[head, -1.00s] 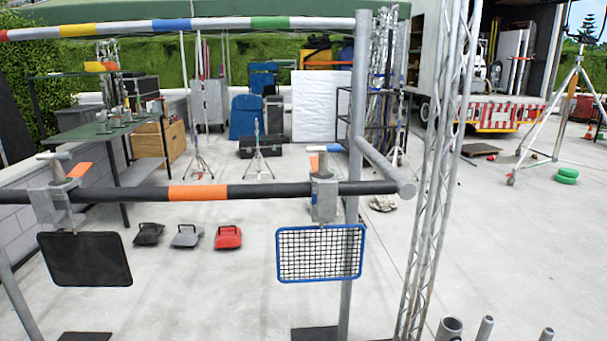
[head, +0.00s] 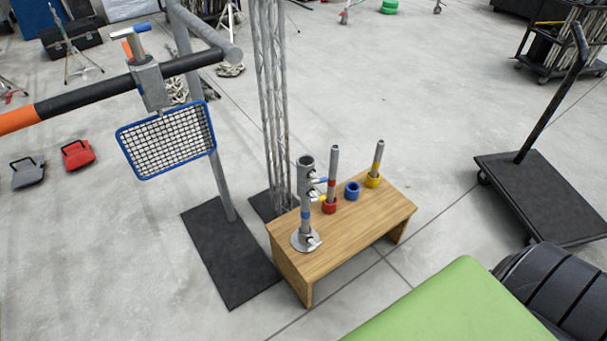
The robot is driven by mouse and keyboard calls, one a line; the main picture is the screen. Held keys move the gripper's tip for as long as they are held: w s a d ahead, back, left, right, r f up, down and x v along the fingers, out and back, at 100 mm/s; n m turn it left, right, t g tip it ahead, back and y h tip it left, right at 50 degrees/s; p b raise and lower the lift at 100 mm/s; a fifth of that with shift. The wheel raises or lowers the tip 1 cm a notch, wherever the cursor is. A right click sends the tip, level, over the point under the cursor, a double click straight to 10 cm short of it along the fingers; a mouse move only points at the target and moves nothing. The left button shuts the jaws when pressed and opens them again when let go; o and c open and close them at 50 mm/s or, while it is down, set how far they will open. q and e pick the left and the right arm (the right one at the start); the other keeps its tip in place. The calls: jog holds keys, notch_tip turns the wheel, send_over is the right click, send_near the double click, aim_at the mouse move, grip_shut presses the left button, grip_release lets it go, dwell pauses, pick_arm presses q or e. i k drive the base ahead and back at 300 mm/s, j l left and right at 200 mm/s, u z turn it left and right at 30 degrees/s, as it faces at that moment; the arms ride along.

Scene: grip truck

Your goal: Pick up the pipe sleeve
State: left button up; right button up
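A low wooden bench (head: 375,222) stands right of centre in the head view. On its left end an upright grey tube (head: 306,190) with side clamps and a blue band rises from a round flat base; it looks most like the pipe sleeve, but I cannot be sure. Its top is open. Beside it, a thin grey pipe (head: 333,165) stands in a red ring (head: 329,206), and another thin pipe (head: 378,157) stands in a yellow ring (head: 373,181). A blue ring (head: 352,190) between them has no pipe in it. Neither gripper is in view.
A metal truss (head: 270,90) and a frame carrying a blue-edged mesh panel (head: 167,140) stand left of the bench, with a black base plate (head: 228,250). A black trolley (head: 545,195) is at right. A green surface (head: 455,310) fills the bottom right. Floor behind the bench is clear.

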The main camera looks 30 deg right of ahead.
aim_at(305, 163)
jog(key=z, duration=1.2)
jog(key=i+l+u, duration=0.1)
jog(key=l, duration=0.3)
